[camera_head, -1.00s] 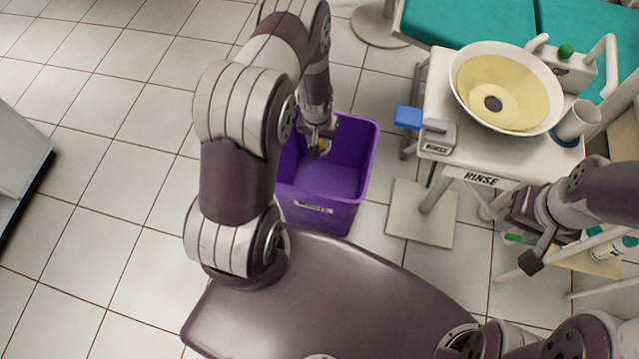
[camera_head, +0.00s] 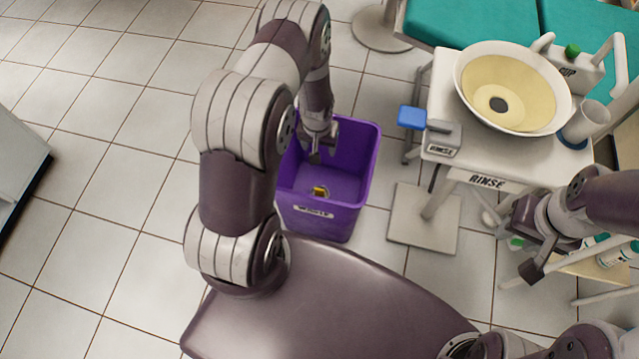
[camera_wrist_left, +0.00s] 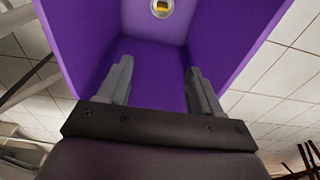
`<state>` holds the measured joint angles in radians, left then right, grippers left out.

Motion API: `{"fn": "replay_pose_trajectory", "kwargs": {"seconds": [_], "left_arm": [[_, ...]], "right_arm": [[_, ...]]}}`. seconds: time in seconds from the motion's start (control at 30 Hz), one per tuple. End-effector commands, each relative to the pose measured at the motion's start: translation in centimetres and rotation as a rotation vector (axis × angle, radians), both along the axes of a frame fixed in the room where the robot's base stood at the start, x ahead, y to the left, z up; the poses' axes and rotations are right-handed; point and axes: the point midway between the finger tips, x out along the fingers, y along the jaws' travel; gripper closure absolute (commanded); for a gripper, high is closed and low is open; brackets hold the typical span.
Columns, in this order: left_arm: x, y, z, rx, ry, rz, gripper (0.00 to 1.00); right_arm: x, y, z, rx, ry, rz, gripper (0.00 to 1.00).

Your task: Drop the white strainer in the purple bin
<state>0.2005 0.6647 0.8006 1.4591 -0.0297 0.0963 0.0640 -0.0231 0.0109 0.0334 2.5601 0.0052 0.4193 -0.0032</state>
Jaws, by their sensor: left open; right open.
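The purple bin (camera_head: 367,165) stands on the floor in front of me, with a label on its near wall. It also fills much of the left wrist view (camera_wrist_left: 225,35). A small round thing with a pale rim and a yellow middle, which I take for the white strainer (camera_wrist_left: 161,14), is inside the bin; in the head view the strainer (camera_head: 320,191) shows mostly yellow. My left gripper (camera_head: 318,152) is open and empty over the bin, apart from the strainer. Its two fingers (camera_wrist_left: 157,78) stand wide in the wrist view. My right gripper (camera_head: 526,258) is open at the right, below the rinse table.
A teal chair (camera_head: 470,20) is behind.

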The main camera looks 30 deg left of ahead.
Motion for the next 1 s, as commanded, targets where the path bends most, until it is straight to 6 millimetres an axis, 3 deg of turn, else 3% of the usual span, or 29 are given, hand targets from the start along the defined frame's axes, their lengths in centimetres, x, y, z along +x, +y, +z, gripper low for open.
{"fn": "replay_pose_trajectory", "kwargs": {"seconds": [0.03,0.2,0.4,1.0], "left_arm": [[-0.1,0.0,1.9,0.001,-0.003,0.0,0.35],[-0.6,-0.1,6.7,0.001,-0.003,0.0,0.35],[-1.1,-0.3,10.2,0.0,-0.001,0.0,0.35],[-1.3,-0.3,10.9,0.0,0.0,0.0,0.35]], "right_arm": [[0.0,0.0,1.1,0.0,0.0,0.0,0.57],[0.0,0.0,2.8,0.0,-0.001,0.0,0.57],[0.0,0.0,3.8,0.0,0.0,0.0,0.57],[0.0,0.0,3.8,0.0,0.0,0.0,0.57]]}}
